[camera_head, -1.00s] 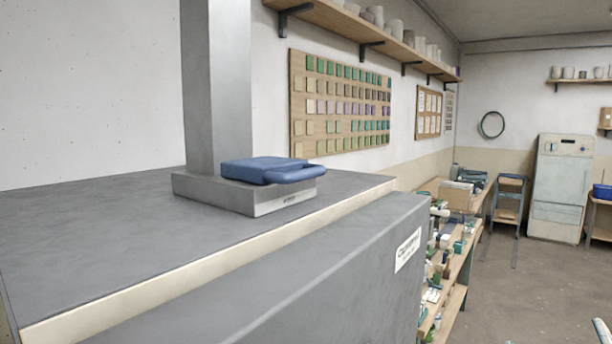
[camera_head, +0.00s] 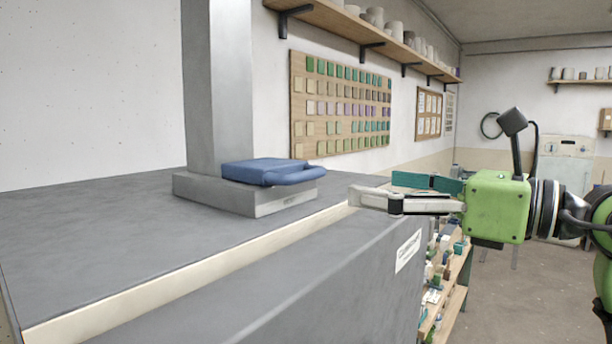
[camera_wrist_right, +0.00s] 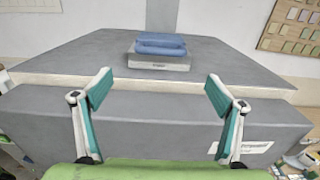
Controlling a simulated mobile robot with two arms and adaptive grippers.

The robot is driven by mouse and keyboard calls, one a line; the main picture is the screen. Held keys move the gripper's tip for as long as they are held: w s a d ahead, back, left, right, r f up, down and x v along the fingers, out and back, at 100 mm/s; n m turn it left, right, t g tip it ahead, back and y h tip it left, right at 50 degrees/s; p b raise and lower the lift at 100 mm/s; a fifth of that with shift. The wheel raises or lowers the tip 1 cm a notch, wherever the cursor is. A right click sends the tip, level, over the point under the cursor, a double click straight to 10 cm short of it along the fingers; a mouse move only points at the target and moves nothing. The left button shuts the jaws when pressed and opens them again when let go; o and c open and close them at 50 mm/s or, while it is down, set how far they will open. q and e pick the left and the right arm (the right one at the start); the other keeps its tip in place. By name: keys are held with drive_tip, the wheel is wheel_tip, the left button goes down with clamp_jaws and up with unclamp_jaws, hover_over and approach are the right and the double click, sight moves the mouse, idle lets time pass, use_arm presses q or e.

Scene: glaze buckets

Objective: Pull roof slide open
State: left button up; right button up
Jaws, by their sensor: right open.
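The roof slide shows as a blue handle (camera_head: 268,171) on a flat grey block (camera_head: 245,195) at the foot of a grey square column (camera_head: 217,90). It sits on top of a large grey cabinet (camera_head: 80,230). My right gripper (camera_head: 376,189) is open and empty, to the right of the blue handle and apart from it, with its fingers pointing left. In the right wrist view, the handle (camera_wrist_right: 161,44) lies ahead, centred between the spread fingers (camera_wrist_right: 158,89). My left gripper is not in view.
A lower grey ledge (camera_head: 290,270) with a white label runs along the cabinet's front. A cluttered wooden bench (camera_head: 455,275) stands behind my right gripper. A tile board (camera_head: 340,105) and shelf (camera_head: 365,30) are on the wall. The cabinet top around the block is clear.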

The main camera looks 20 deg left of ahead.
sight(310, 177)
drive_tip(key=p+x, duration=0.5)
drive_tip(key=x, duration=0.8)
drive_tip(key=shift+w+a+f+p, duration=0.1)
drive_tip(key=shift+a+p, duration=0.2)
drive_tip(key=shift+a, duration=0.05)
drive_tip(key=shift+c, duration=0.3)
